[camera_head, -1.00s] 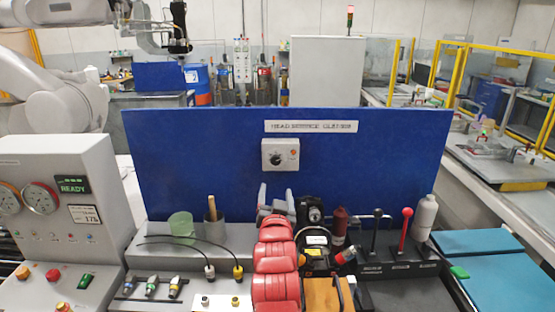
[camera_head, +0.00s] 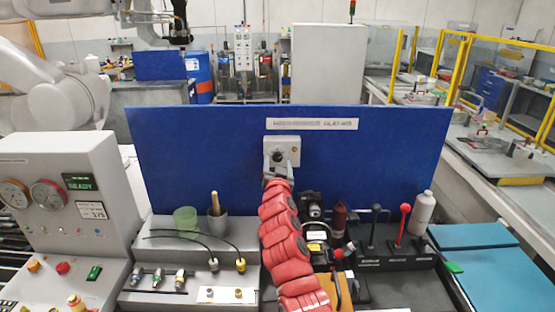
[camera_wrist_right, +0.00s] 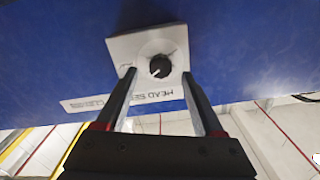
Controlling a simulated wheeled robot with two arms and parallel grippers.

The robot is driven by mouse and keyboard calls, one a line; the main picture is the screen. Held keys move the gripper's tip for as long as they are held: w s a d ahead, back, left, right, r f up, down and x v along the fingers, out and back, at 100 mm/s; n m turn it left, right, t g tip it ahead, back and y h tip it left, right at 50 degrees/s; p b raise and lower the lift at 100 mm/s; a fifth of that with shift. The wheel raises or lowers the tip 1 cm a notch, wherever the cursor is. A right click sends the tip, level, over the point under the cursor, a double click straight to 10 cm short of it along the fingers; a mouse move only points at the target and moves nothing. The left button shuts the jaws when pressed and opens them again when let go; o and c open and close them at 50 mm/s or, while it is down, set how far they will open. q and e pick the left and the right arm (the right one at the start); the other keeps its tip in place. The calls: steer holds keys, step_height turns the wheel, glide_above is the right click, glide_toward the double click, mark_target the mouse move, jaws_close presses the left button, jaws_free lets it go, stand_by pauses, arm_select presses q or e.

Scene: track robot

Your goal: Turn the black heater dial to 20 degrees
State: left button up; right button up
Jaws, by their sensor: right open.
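The black heater dial (camera_head: 277,156) sits on a small white plate (camera_head: 294,145) fixed to the blue panel (camera_head: 200,160). The dial also shows in the right wrist view (camera_wrist_right: 159,66), round, with a light pointer mark on it. My right gripper (camera_head: 281,164) is raised in front of the plate. Its two fingers are open and empty, one toward each side of the dial, in the right wrist view (camera_wrist_right: 162,85). Whether the fingertips touch the plate I cannot tell. The scale marks around the dial are too small to read. My left gripper is not in view.
A label strip (camera_head: 312,124) is above the dial. Below the panel stand a green cup (camera_head: 186,219), a grey cup with a wooden handle (camera_head: 217,225), a black camera (camera_head: 312,205), a dark red bottle (camera_head: 339,217), levers including a red-knobbed one (camera_head: 404,209) and a white bottle (camera_head: 424,208).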

mark_target(277, 157)
steer(key=shift+w+a, duration=0.1)
steer(key=shift+w, duration=0.95)
steer(key=shift+w+f, duration=0.15)
steer(key=shift+w, duration=0.1)
jaws_close()
